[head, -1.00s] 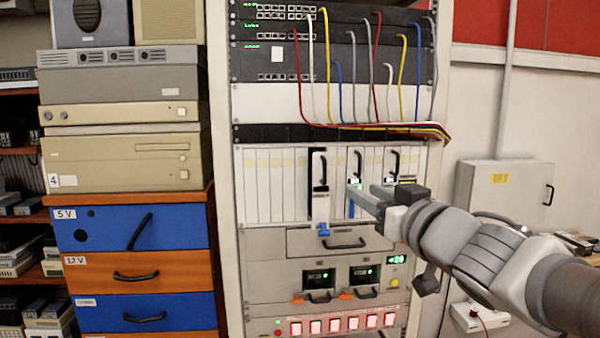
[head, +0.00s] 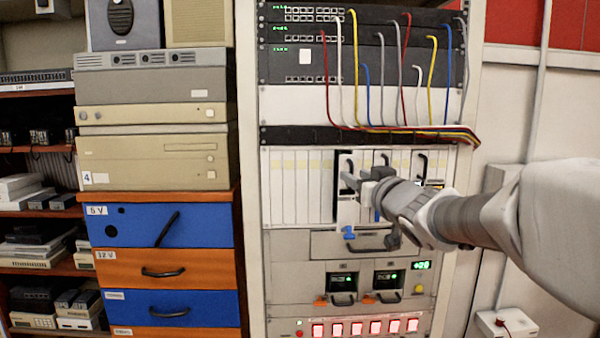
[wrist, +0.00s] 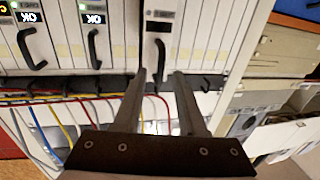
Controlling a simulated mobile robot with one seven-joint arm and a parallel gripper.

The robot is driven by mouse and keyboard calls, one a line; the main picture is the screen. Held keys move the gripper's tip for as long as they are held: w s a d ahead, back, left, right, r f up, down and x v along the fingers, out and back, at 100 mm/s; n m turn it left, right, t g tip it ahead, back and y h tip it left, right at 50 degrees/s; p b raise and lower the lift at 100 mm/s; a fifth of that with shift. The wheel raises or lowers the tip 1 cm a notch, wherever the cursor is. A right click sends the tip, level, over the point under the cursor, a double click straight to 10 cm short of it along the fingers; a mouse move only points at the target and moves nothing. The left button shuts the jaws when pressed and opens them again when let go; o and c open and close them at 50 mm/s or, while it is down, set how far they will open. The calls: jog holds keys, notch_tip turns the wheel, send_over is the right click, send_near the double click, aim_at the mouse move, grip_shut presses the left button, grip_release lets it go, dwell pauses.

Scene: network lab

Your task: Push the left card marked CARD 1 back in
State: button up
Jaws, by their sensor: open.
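The left card (head: 347,212), a pale front with a black handle, stands in the rack's card row beside a dark gap. A blue latch (head: 348,234) sticks out at its foot. My gripper (head: 350,181) is in front of this card and partly covers it. The wrist view shows the card turned over, its small screen dark (wrist: 158,26). My gripper (wrist: 160,74) is open there, one finger on each side of the card's black handle (wrist: 156,60). I cannot tell whether the fingers touch the card. No CARD 1 label is readable.
Two neighbouring cards show OK screens, one of them here (wrist: 93,19). Loose coloured cables (head: 400,128) hang above the card row. A drawer (head: 325,245) with a black handle lies below it. A drawer cabinet (head: 135,228) stands left of the rack.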

jog(key=shift+w+a, duration=0.15)
jog(key=shift+w, duration=0.65)
grip_shut()
dwell(1.0)
